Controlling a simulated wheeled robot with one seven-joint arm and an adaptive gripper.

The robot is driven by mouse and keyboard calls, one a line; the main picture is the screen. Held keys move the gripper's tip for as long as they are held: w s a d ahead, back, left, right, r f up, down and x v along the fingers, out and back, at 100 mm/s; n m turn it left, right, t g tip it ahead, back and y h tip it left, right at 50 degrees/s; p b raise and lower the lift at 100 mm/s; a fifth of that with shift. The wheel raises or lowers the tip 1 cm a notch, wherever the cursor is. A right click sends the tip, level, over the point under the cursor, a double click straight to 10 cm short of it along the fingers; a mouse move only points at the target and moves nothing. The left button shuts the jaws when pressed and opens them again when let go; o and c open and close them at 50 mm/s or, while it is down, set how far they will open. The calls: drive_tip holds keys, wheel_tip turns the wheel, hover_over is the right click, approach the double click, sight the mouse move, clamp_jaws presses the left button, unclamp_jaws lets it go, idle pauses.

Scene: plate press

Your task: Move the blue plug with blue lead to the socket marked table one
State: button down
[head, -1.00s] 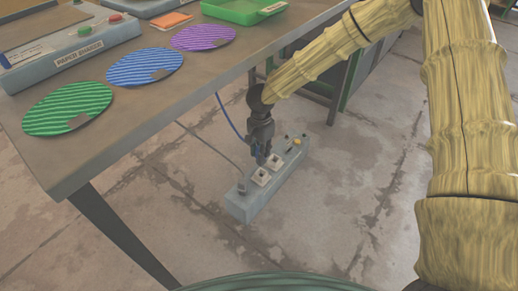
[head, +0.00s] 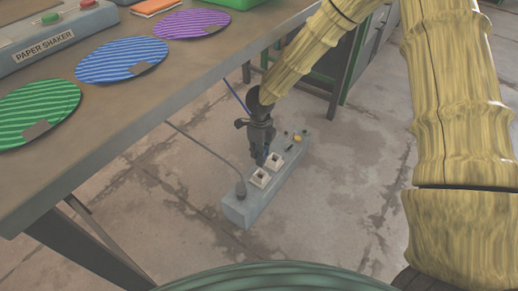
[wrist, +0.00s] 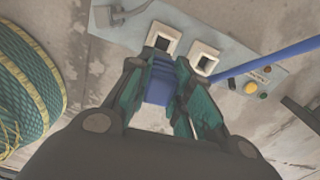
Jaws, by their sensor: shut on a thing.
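My gripper (head: 260,162) is shut on the blue plug (wrist: 160,85), which shows between the fingers in the wrist view. The blue lead (head: 236,97) hangs from under the table edge towards my gripper. It also shows as a straight blue line at the right of the wrist view (wrist: 265,62). A grey socket box (head: 240,212) lies on the floor below my gripper. It has two white square sockets, a near one (head: 260,178) and a far one (head: 275,160). Both look empty in the wrist view. The plug is close to them, but I cannot tell if it touches. The socket labels are not readable.
A grey plug with a grey lead (head: 205,150) sits at the box's near end. The box's far end has a yellow button (head: 298,138). Floor right of the box is clear.

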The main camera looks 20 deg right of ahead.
drive_tip(key=shift+w+d+f+m, duration=0.1)
drive_tip(key=shift+w+f+m, duration=0.15)
drive_tip(key=shift+m, duration=0.35)
drive_tip(key=shift+b, duration=0.3)
wheel_tip(320, 180, down, 5)
drive_tip(key=b, duration=0.6)
drive_tip(key=shift+f, duration=0.2)
drive_tip(key=shift+p, duration=2.05)
idle(1.0)
drive_tip(key=shift+f+b, duration=0.35)
drive_tip(key=shift+f, duration=1.7)
idle(0.5)
drive_tip(key=c, duration=1.2)
unclamp_jaws()
